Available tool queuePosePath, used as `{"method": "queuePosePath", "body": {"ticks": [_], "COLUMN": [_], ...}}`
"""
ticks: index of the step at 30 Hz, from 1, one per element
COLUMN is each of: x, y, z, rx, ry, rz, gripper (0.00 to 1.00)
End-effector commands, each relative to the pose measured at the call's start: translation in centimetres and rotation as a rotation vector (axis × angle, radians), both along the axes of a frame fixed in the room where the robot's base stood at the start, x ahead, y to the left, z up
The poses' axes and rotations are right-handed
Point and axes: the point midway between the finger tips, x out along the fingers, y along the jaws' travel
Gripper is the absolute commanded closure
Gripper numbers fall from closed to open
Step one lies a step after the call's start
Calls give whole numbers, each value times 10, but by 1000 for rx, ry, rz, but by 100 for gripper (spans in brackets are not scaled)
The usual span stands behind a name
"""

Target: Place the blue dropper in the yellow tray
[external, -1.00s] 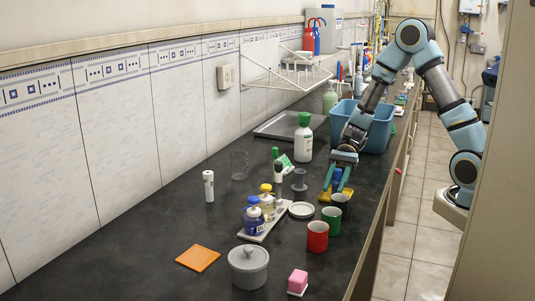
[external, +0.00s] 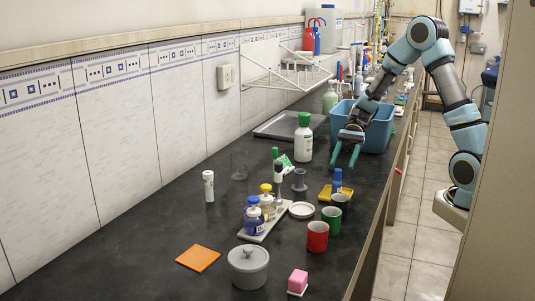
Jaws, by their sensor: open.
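The blue dropper (external: 337,181) stands upright at the yellow tray (external: 325,193), near the right edge of the dark bench. It appears to rest in the tray, though its base is too small to see clearly. My gripper (external: 344,167) is open and empty, with its two teal fingers pointing down, above and close behind the dropper. A dark cup in front hides part of the tray's front right side.
A dark cup (external: 340,201), a green cup (external: 331,219) and a red cup (external: 317,236) stand in front of the tray. A white dish (external: 301,210) and a grey stand (external: 299,182) are left of it. A blue bin (external: 375,137) is behind.

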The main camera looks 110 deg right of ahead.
Motion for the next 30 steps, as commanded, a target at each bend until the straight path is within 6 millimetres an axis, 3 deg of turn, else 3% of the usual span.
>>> {"method": "queuePosePath", "body": {"ticks": [6,21,26,30], "x": [-14,-16,-21,-18], "y": [-15,-15,5,41], "z": [8,10,10,-1], "rx": [1,-2,-104,-267], "ry": [0,2,79,144], "rz": [0,3,109,306], "gripper": [44,44,44,44]}}
